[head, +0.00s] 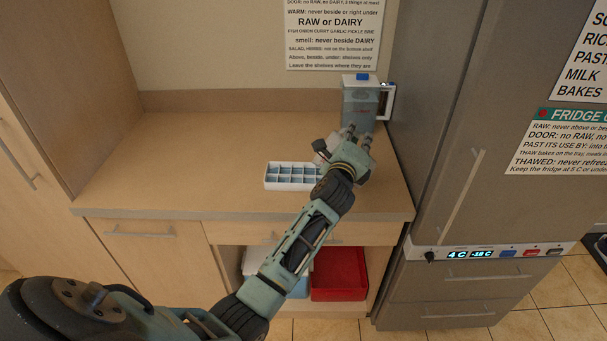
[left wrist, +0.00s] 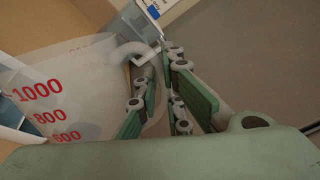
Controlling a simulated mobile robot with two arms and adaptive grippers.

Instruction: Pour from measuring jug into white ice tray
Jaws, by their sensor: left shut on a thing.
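The measuring jug (left wrist: 70,85) is translucent with red numbers such as 1000 and 800, and fills the left of the left wrist view. In the head view only a pale bit of the jug (head: 322,147) shows beside my gripper. My left gripper (head: 350,140) is shut on the jug's handle, which sits between the fingers (left wrist: 163,95) in the left wrist view. The white ice tray (head: 292,187) lies on the counter, just left of and in front of the gripper, with bluish cells. The jug's tilt and contents are unclear. My right gripper is not in view.
A grey-blue container with a white handle (head: 361,104) stands behind the gripper, near the fridge (head: 480,150). The fridge side bounds the counter (head: 190,150) on the right. The counter left of the tray is clear. A red bin (head: 340,274) sits below.

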